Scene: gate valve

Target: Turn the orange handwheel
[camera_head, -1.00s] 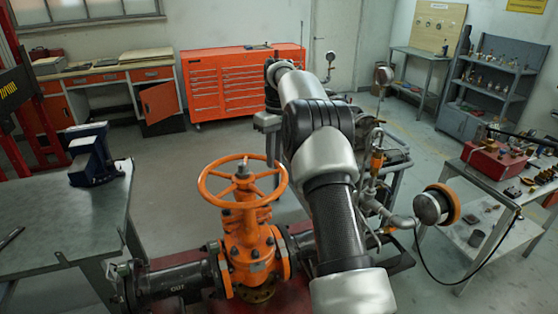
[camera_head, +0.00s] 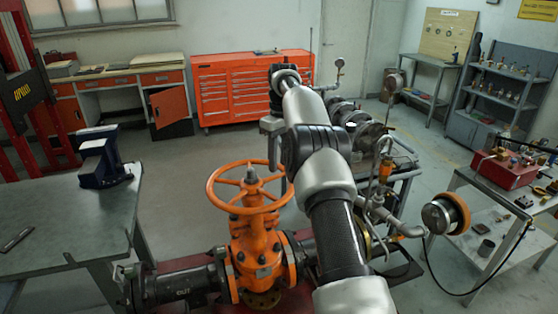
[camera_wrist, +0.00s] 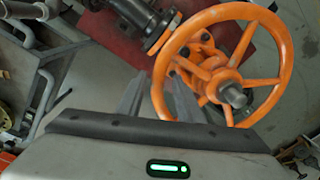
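The orange handwheel (camera_head: 250,187) sits level on top of the orange gate valve (camera_head: 258,250), its stem rising at the hub. In the wrist view the handwheel (camera_wrist: 284,58) fills the right side, with its spokes and stem end visible. My gripper (camera_wrist: 150,88) is open, its two grey fingers apart. The right finger overlaps the wheel's left rim in the picture, and the rim passes close to the gap. I cannot tell whether they touch or whether the rim lies between the fingers. In the head view my arm stretches past the wheel's right side and the fingertips are not clear.
Dark pipes (camera_head: 180,285) run from both sides of the valve. A metal bench (camera_head: 60,220) with a blue vise (camera_head: 104,160) stands left. Pipework with a round orange-edged part (camera_head: 446,213) stands right of my arm. Open floor lies behind the valve, before the orange tool cabinet (camera_head: 250,90).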

